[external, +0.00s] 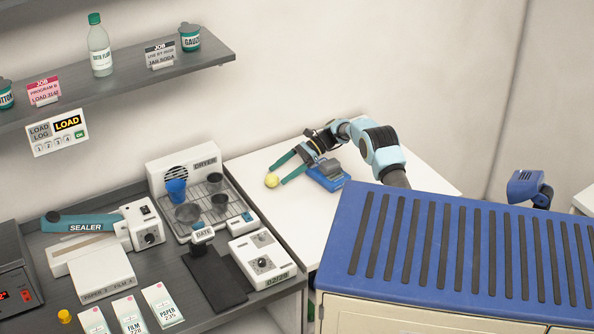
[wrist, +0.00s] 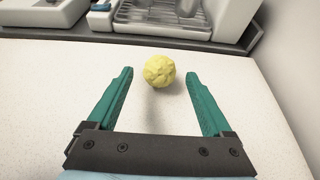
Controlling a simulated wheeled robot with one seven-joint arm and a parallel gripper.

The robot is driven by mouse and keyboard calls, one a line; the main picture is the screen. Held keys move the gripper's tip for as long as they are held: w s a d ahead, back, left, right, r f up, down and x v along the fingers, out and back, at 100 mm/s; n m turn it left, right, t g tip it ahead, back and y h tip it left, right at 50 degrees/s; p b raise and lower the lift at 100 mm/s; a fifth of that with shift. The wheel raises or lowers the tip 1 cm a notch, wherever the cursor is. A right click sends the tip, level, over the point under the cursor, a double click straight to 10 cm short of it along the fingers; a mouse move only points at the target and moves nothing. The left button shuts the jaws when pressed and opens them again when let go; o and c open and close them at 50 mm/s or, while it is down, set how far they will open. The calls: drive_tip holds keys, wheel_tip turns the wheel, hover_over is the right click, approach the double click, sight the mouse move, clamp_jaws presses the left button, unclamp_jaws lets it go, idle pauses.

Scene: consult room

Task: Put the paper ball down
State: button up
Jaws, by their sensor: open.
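A yellow crumpled paper ball (external: 271,180) rests on the white table top (external: 336,228), near its edge beside the grey counter. It also shows in the wrist view (wrist: 159,71), just beyond and between the fingertips. My gripper (external: 291,166) is open, with its green fingers spread. In the wrist view my gripper (wrist: 160,78) shows a wide gap between the fingers, and neither finger appears to touch the ball. The whole ball shows in the wrist view.
A blue device (external: 326,174) stands on the white table close behind my gripper. The dryer (external: 188,165) and its drip tray (external: 240,200) stand on the counter to the left. A blue ribbed surface (external: 440,250) fills the right front.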

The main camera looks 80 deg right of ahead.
drive_tip(key=b+v, duration=0.1)
drive_tip(key=v, duration=0.6)
drive_tip(key=shift+s+d+r, duration=0.1)
drive_tip(key=shift+s+d, duration=0.05)
